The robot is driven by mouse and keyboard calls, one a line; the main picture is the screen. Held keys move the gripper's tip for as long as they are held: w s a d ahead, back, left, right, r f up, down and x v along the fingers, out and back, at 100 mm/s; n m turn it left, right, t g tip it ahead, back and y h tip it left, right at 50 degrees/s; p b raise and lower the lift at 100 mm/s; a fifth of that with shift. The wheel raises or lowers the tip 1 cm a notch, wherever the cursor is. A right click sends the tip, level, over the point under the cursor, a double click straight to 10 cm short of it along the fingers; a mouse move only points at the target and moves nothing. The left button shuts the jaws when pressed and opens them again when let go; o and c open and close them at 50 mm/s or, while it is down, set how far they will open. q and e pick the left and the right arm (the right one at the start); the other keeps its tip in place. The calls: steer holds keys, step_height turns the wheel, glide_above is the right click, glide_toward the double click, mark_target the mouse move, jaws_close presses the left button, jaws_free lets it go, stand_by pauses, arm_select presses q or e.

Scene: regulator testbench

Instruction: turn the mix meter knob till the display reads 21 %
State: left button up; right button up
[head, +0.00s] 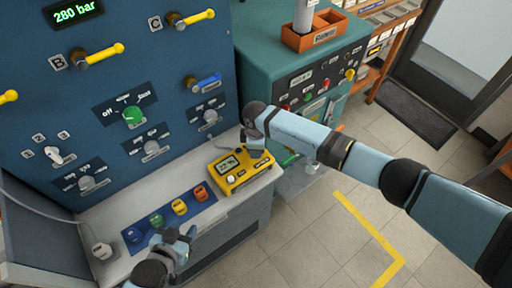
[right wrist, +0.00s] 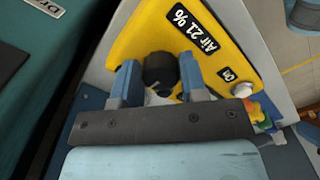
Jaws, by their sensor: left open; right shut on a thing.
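The mix meter (head: 238,184) is a yellow box on the grey bench ledge. Its grey display (head: 228,163) shows in the head view, but the digits are too small to read. In the head view my right wrist covers the knob. My left gripper (head: 178,242) is open and empty over the ledge's front, near the coloured caps.
Blue, green, yellow and orange caps (head: 179,207) sit in a row left of the meter. The blue panel (head: 90,125) behind carries knobs and yellow-handled valves; its top readout (head: 75,12) says 280 bar. A teal cabinet (head: 262,60) stands at right. The floor in front is clear.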

steer(key=n, duration=0.4)
steer(key=shift+w+n, duration=0.1)
steer(key=shift+n, duration=0.2)
steer(key=n+b, duration=0.1)
steer(key=n, duration=0.3)
steer(key=shift+n, duration=0.3)
steer(key=o, duration=0.9)
steer(key=shift+r, duration=0.1)
steer(key=shift+r+b, duration=0.75)
steer(key=shift+r, duration=6.1)
